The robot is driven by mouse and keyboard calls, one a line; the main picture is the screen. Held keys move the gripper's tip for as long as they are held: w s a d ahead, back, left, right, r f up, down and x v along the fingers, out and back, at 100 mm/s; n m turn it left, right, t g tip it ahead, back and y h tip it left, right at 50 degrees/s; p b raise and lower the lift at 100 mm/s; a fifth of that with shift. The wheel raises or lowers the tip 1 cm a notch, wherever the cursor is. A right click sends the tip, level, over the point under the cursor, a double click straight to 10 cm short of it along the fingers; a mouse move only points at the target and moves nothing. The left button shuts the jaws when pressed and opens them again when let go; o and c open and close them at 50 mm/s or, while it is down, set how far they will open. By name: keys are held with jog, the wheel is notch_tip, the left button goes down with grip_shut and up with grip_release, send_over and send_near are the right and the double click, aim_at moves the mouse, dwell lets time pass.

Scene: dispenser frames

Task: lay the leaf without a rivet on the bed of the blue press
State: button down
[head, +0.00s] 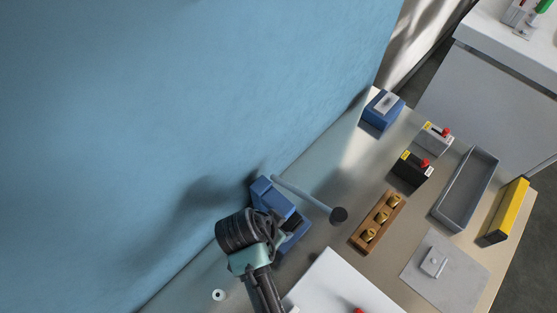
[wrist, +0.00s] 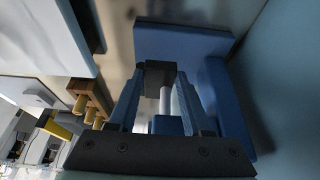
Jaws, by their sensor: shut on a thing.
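The blue press (head: 272,194) stands by the blue wall; its grey lever (head: 306,194) reaches out to a dark knob (head: 338,215). In the wrist view the press (wrist: 185,40) fills the area ahead of and right of my gripper (wrist: 160,76). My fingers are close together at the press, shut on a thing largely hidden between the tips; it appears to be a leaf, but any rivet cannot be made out. A small light metal piece (head: 433,262), perhaps another leaf, lies on a grey mat (head: 415,272). My arm hides part of the press and the fingertips in the head view.
A wooden block (head: 362,243) with brass cylinders, a black box (head: 405,171) and a grey box (head: 430,146) with red buttons, a blue box (head: 376,120), a grey tray (head: 492,160) and a yellow bar (head: 510,208) stand to the right. A white panel (head: 335,285) lies near the front.

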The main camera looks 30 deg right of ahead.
jog(key=shift+f, duration=0.6)
jog(key=shift+f+b, duration=0.35)
jog(key=shift+f, duration=0.25)
jog(key=shift+c, duration=1.7)
grip_release()
jog(key=shift+r+p, duration=0.5)
jog(key=shift+r, duration=0.25)
jog(key=b+v, duration=0.1)
jog(key=v, duration=1)
jog(key=shift+r, duration=0.4)
jog(key=shift+a, duration=0.15)
